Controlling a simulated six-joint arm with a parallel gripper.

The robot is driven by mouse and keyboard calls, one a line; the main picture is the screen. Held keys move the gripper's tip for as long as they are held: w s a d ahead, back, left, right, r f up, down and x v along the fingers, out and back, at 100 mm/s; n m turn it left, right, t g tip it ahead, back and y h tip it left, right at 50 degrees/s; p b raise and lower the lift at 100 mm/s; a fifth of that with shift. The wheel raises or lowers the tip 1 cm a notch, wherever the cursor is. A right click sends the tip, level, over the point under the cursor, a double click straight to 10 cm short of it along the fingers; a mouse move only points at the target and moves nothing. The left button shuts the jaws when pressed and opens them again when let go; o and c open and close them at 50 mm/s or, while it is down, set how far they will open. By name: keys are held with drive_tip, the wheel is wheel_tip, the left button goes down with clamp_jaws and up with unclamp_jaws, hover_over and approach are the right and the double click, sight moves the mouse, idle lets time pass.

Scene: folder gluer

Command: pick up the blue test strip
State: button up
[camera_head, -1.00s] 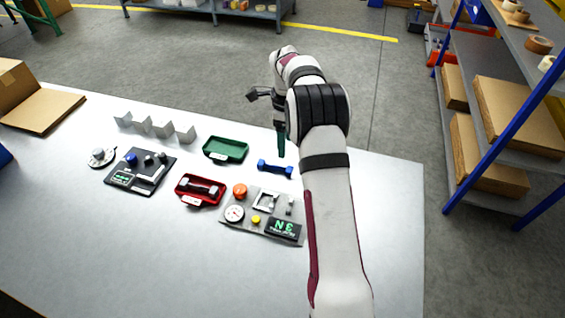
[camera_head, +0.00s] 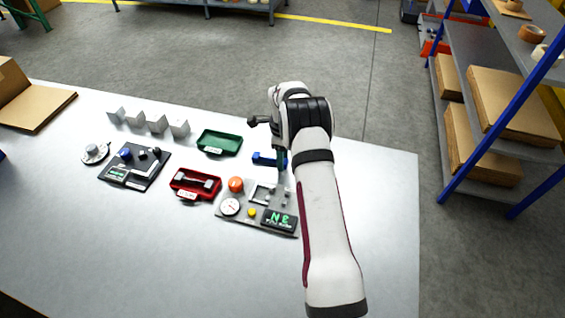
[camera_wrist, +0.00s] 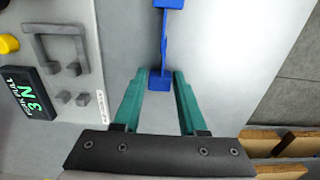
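The blue test strip (camera_head: 264,159) lies on the table, a narrow bar with wider ends. In the wrist view the strip (camera_wrist: 164,42) runs up from between the fingertips, and its upper end is cut off by the frame edge. My gripper (camera_wrist: 161,82) is open, with its green fingers on either side of the strip's near end and visible gaps to both. In the head view my gripper (camera_head: 281,163) points down over the strip's right end and hides it. I cannot tell how high the fingertips are above the table.
A green tray (camera_head: 220,143) and a red tray (camera_head: 195,185) holding a grey strip lie to the left. The table's right side is clear.

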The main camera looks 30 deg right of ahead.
clamp_jaws()
drive_tip(key=shift+r, duration=0.15)
